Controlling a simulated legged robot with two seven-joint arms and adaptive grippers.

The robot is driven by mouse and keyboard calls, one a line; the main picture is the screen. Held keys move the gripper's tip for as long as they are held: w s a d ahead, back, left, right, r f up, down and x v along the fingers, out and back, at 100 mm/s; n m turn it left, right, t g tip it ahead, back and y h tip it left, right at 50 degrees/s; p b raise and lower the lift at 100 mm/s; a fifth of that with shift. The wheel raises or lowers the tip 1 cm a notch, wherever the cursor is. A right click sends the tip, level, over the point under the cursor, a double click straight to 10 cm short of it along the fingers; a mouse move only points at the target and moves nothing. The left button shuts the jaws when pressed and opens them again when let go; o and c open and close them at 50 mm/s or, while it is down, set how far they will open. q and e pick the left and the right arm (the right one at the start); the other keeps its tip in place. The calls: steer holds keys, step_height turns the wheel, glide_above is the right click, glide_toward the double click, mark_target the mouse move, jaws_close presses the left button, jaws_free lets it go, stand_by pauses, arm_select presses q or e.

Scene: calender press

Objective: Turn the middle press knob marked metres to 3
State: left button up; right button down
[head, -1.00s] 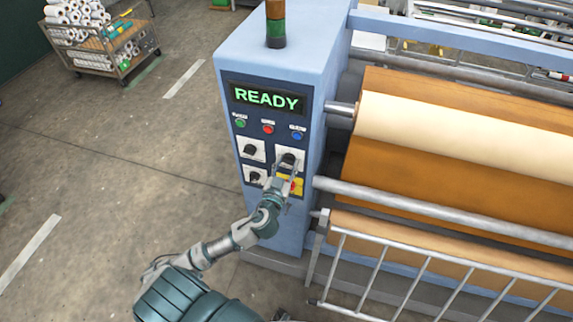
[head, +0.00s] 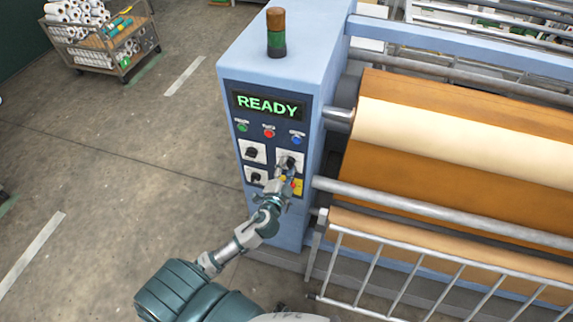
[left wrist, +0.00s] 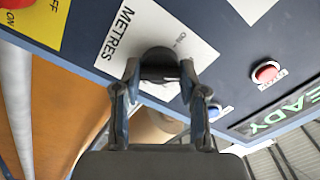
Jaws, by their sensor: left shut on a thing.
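The black metres knob (left wrist: 159,60) sits on a white plate marked METRES (left wrist: 125,32) in the left wrist view. My left gripper (left wrist: 158,76) is shut on this knob, one finger on each side. In the head view my left gripper (head: 287,172) reaches the knob (head: 290,161) at the right of the panel's upper knob row and partly hides it. The dial's numbers are mostly covered or too small to read. My right gripper is not in view.
The blue press cabinet (head: 262,68) has a display (head: 268,105) reading READY. Green, red (head: 268,132) and blue (head: 296,139) buttons sit below it. Two other knobs (head: 251,153) are at left. A yellow plate with a red switch (head: 296,187) lies below. Rollers (head: 460,138) fill the right.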

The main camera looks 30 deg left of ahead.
arm_select(q)
steer(key=m+p, duration=0.2)
steer(key=m, duration=0.2)
steer(key=shift+m, duration=0.3)
steer(key=m+p, duration=0.1)
steer(key=m, duration=0.1)
steer(key=shift+m, duration=0.3)
steer(key=shift+f+m+p, duration=0.2)
steer(key=shift+m+p, duration=0.2)
steer(key=shift+m, duration=3.6)
steer(key=o, duration=1.1)
steer(key=shift+o, duration=0.2)
steer(key=shift+w, duration=0.15)
